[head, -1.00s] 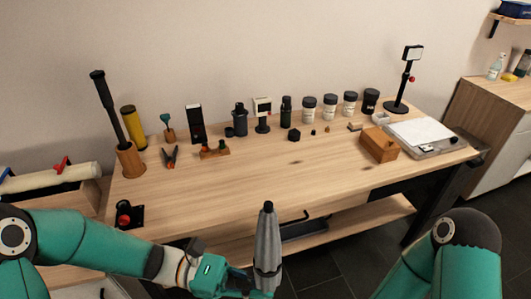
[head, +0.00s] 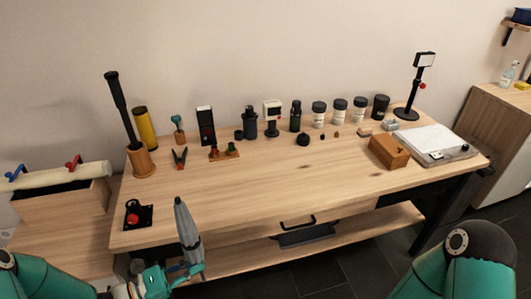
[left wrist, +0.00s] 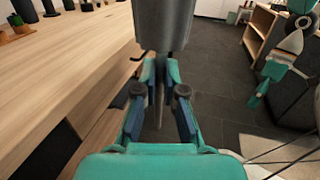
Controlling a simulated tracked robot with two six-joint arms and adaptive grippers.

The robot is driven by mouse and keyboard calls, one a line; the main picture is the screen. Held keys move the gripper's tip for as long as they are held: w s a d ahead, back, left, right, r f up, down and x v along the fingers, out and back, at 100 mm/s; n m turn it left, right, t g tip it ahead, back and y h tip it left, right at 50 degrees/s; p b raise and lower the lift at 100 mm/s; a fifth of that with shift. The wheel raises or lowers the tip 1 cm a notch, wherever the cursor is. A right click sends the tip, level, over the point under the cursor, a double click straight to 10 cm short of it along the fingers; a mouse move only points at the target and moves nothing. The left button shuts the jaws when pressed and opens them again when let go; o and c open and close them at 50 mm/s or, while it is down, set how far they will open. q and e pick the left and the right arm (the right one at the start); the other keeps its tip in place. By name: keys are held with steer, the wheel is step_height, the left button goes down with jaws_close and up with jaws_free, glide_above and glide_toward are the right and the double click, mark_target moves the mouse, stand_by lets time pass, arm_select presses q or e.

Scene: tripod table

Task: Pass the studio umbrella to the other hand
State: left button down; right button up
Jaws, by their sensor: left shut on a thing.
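The studio umbrella (head: 187,226) is a folded grey shape with a dark tip, standing nearly upright in front of the table's front edge in the head view. My left gripper (head: 183,272) is shut on its lower part. In the left wrist view the grey umbrella (left wrist: 165,24) rises from between the fingers of my left gripper (left wrist: 160,78), with its thin shaft running down between them. My right gripper (left wrist: 259,98) shows small at the right of the left wrist view, apart from the umbrella. Its fingers are too small to read.
The wooden table (head: 270,190) is clear in its middle. Jars, bottles and tools line its back. A wooden box (head: 389,151) and a scale-like tray (head: 432,140) are at right. A black base with a red knob (head: 138,214) is at the front left corner. A lower shelf (head: 350,230) juts out below.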

arm_select(q)
steer(key=shift+w+a, duration=0.15)
steer(key=shift+w, duration=0.3)
steer(key=w+d+r+m+g+h, duration=0.2)
steer(key=d+r+m+g, duration=0.15)
steer(key=d+g, duration=0.4)
steer(key=w+d+r+m+g+h, duration=0.1)
steer(key=w+d+r+m+g, duration=0.15)
steer(key=d+m+g, duration=0.5)
steer(key=d+f+n+t, duration=0.2)
steer(key=d+f, duration=0.2)
steer(key=d, duration=0.5)
steer(key=s+a+r, duration=0.4)
steer(key=a+r, duration=0.1)
steer(key=a, duration=0.4)
steer(key=w+d+f+m+g+y, duration=0.2)
steer(key=w+d+f+m+g, duration=0.1)
steer(key=f+m+g, duration=0.1)
steer(key=shift+w+f+g+y, duration=0.15)
steer(key=shift+f+g+y, duration=0.25)
steer(key=shift+g, duration=1)
